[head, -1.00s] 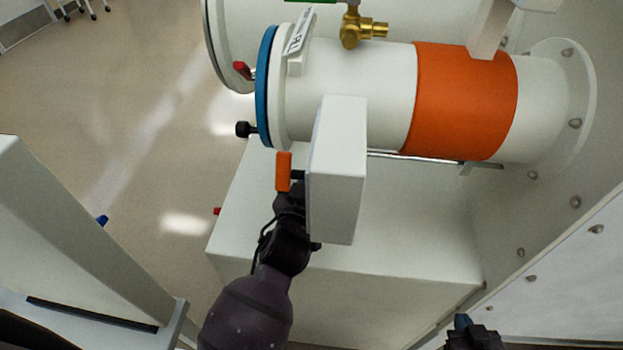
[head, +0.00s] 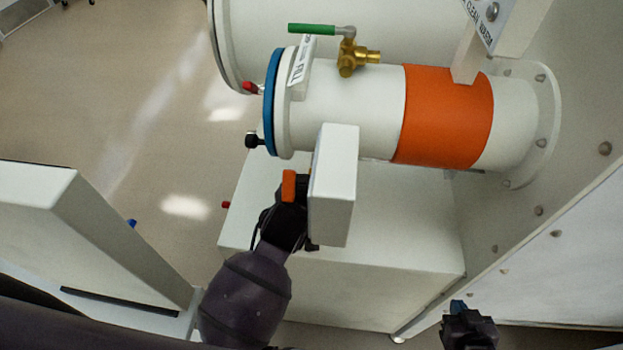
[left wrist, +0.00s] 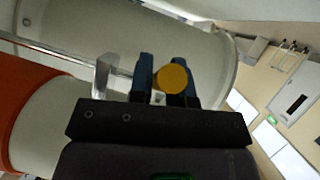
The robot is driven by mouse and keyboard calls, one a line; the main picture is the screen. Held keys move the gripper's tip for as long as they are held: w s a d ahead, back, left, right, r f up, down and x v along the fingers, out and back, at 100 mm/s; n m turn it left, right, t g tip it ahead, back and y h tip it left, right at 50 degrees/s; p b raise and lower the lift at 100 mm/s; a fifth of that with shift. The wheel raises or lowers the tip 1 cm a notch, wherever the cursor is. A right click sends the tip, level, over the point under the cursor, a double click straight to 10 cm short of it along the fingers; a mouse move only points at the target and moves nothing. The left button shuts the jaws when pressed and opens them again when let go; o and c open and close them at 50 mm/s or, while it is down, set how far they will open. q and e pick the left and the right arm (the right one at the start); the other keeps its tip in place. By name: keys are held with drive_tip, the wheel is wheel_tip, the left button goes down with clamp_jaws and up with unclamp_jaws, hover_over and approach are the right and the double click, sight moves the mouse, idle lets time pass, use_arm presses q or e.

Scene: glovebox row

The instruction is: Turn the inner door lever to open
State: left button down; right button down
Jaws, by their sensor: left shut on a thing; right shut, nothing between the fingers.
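The orange lever (head: 289,183) stands upright at the left side of a white box (head: 333,190) in front of the small chamber. My left gripper (head: 291,192) is at the lever, and its dark body covers the lever's lower part and pivot. In the left wrist view the blue fingers (left wrist: 165,84) are shut around a round yellow-orange end (left wrist: 171,79), which looks like the lever's. My right gripper (head: 458,308) is low at the right, shut and empty, well apart from the lever.
A white cylindrical chamber (head: 350,105) with a blue ring (head: 270,100) and an orange band (head: 445,115) lies behind the box. A brass valve (head: 350,58) with a green handle is above it. A white cabinet (head: 350,262) stands below. Open floor is at left.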

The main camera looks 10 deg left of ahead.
use_arm(q)
drive_tip(key=shift+s+r+g, duration=0.2)
drive_tip(key=shift+r+g, duration=0.45)
drive_tip(key=shift+g, duration=0.35)
drive_tip(key=c, duration=1.1)
unclamp_jaws()
drive_tip(key=shift+f, duration=0.1)
